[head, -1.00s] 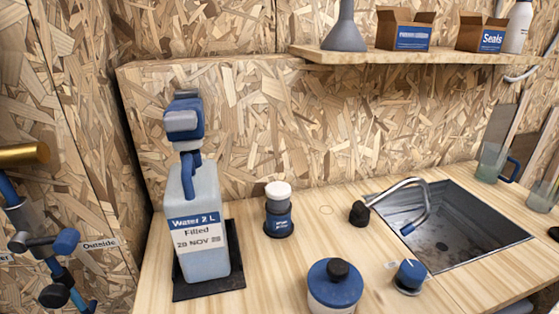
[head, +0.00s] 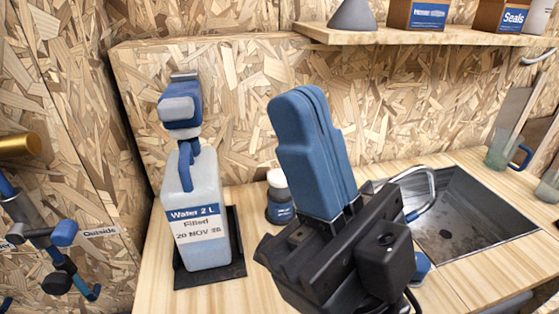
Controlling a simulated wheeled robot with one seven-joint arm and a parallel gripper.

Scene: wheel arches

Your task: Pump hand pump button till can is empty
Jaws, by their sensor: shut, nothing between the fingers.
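The translucent water can (head: 200,215), labelled "Water 2 L Filled 20 NOV 26", stands upright on a black tray (head: 238,248) at the left of the counter. A grey and blue fitting (head: 182,108) shows above it. A small dark blue cylinder with a white round top (head: 277,179), which looks like the hand pump and its button, stands right of the can, partly hidden by my gripper. My gripper (head: 298,95) points upward with its blue fingers closed together and nothing between them. It appears in front of the counter, apart from the can.
The metal sink (head: 470,225) with its curved tap (head: 428,182) is at the right. A shelf (head: 400,38) with boxes hangs on the chipboard wall. A glass jug (head: 502,148) stands right of the sink. Bare counter (head: 245,198) shows between can and pump.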

